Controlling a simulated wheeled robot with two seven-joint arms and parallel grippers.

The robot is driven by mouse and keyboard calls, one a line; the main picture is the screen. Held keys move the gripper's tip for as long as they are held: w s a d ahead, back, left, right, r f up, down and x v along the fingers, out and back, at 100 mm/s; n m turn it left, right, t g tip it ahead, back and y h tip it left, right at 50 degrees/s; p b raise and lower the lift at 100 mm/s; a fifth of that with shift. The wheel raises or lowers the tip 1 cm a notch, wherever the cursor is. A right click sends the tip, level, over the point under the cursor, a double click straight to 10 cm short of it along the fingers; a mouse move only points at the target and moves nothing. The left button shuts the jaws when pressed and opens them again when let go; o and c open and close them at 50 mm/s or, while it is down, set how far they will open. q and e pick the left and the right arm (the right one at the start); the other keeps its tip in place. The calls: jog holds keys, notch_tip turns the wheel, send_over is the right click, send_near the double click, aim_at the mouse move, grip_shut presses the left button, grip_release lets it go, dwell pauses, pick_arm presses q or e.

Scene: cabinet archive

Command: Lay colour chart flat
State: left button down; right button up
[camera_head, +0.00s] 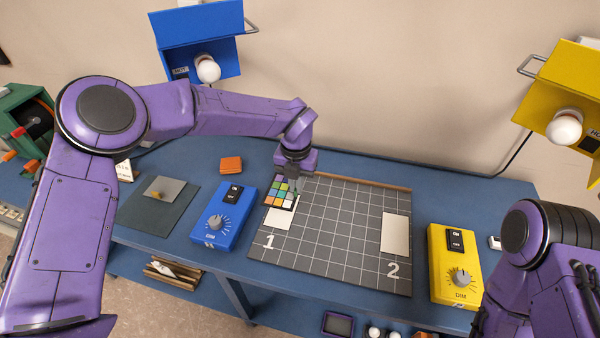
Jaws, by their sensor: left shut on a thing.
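The colour chart (279,193) is a small dark-bordered card with a grid of coloured squares. It is at the upper left of the dark gridded board (335,235), just above the white patch (278,217) by the number 1. My left gripper (292,186) comes down from above and is shut on the chart at its right side. The chart appears tilted; I cannot tell whether its lower edge touches the board. My right arm shows at the right edge, but its gripper is out of view.
A second white patch (395,233) lies by the number 2. A blue dimmer box (224,217) stands left of the board and a yellow one (455,268) right. Blue (197,45) and yellow (560,95) lamps stand behind. An orange block (231,165) lies back left. The board's middle is clear.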

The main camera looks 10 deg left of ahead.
aim_at(295, 197)
pick_arm(q)
jog(key=s, duration=0.1)
jog(key=s+r, duration=0.1)
jog(key=shift+s+a+r, duration=0.1)
jog(key=shift+s+r, duration=0.1)
jog(key=shift+s, duration=0.15)
jog(key=shift+s+r, duration=0.1)
jog(key=shift+s, duration=0.1)
jog(key=f, duration=0.1)
jog(key=w+f+b, duration=0.1)
jog(key=f, duration=0.1)
jog(key=w+f+b, duration=0.1)
jog(key=shift+w+f, duration=0.1)
jog(key=shift+f, duration=0.05)
jog(key=shift+s+f+b, duration=0.2)
jog(key=shift+f+b, duration=0.5)
jog(key=shift+f, duration=0.2)
jog(key=shift+s+f+b, duration=0.25)
jog(key=shift+f+b, duration=0.05)
jog(key=shift+w+f, duration=0.15)
jog(key=shift+w, duration=0.1)
pick_arm(e)
jog(key=f, duration=0.1)
jog(key=s+f, duration=0.2)
jog(key=shift+f, duration=0.35)
pick_arm(q)
jog(key=shift+s, duration=0.15)
